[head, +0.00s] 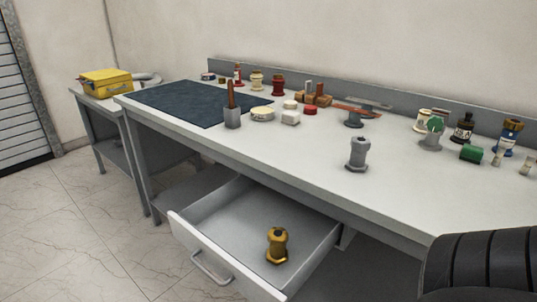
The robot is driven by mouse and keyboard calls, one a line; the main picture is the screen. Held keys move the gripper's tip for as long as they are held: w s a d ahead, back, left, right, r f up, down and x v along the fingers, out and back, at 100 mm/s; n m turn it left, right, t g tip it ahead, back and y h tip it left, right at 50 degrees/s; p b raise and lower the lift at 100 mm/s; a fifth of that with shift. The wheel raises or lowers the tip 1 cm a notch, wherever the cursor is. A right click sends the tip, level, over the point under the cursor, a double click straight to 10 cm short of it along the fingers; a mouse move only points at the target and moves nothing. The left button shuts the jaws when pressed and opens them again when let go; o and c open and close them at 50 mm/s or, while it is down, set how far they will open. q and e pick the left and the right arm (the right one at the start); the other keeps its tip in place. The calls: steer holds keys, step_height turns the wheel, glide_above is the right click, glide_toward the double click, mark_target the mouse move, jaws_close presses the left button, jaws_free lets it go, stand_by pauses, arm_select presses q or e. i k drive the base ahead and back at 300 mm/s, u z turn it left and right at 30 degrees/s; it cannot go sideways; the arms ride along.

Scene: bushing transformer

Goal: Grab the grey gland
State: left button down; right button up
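A grey gland (357,154) stands upright near the front edge of the white workbench (300,155), right of the middle of the head view. It has a hex-shaped collar and a wider base, and nothing touches it. A gold gland (277,246) of similar shape stands in the open drawer below. Neither gripper shows in the head view. A black ribbed part at the lower right corner looks like my own body.
The drawer (201,246) is pulled out beneath the bench front. A grey holder (232,118), a dark blue mat (180,100) and several glands and small parts sit farther back. A green block (472,153) lies to the right. Bench space around the grey gland is clear.

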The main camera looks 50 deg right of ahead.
mark_target(356, 163)
steer(key=u, duration=1.3)
steer(key=k, duration=1.1)
steer(key=z, duration=1.1)
